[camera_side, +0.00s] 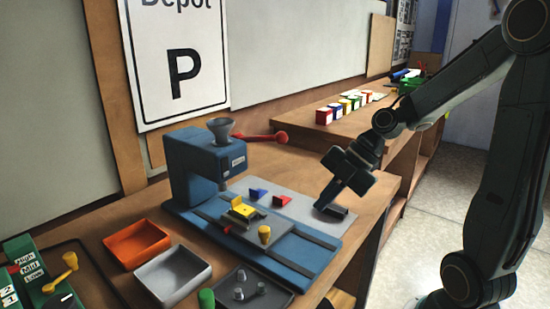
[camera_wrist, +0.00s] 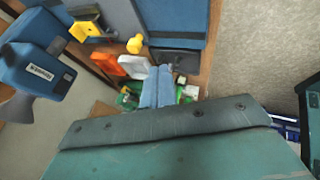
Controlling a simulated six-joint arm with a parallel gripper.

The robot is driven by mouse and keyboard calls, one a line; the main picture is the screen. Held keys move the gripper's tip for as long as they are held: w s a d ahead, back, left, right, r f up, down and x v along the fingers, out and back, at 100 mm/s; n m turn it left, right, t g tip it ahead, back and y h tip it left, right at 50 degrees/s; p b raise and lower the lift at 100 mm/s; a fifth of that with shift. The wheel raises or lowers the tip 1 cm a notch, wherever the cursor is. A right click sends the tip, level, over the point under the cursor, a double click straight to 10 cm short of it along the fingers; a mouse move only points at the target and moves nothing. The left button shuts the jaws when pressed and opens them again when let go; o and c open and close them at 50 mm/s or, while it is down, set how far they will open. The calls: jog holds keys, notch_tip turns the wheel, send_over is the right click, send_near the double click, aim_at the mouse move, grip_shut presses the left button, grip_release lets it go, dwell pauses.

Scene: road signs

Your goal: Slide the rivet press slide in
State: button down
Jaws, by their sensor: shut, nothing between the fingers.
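The blue rivet press (camera_side: 200,165) stands on the bench with a grey funnel on top and a red-knobbed lever. Its slide (camera_side: 252,228) is a grey plate on the blue base, sitting out in front of the press head. The slide carries a yellow fixture (camera_side: 242,209) and a yellow knob (camera_side: 264,235). The knob also shows in the wrist view (camera_wrist: 135,44), as does the press head (camera_wrist: 38,72). My gripper (camera_side: 322,207) is shut and empty, pointing down over the right end of the grey mat, apart from the knob. The wrist view shows its fingers (camera_wrist: 157,72) together.
A blue piece (camera_side: 257,194) and a red piece (camera_side: 281,200) sit on the grey mat behind the slide. An orange tray (camera_side: 136,243), a grey tray (camera_side: 173,277) and a dark tray (camera_side: 274,294) stand in front of the press. A green control box (camera_side: 25,268) is far left.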

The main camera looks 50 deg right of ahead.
jog(key=x, duration=1)
jog(key=w, duration=0.2)
jog(key=shift+w+a, duration=0.25)
jog(key=shift+w, duration=0.8)
send_over(255, 232)
jog(key=shift+w, duration=0.15)
dwell(0.3)
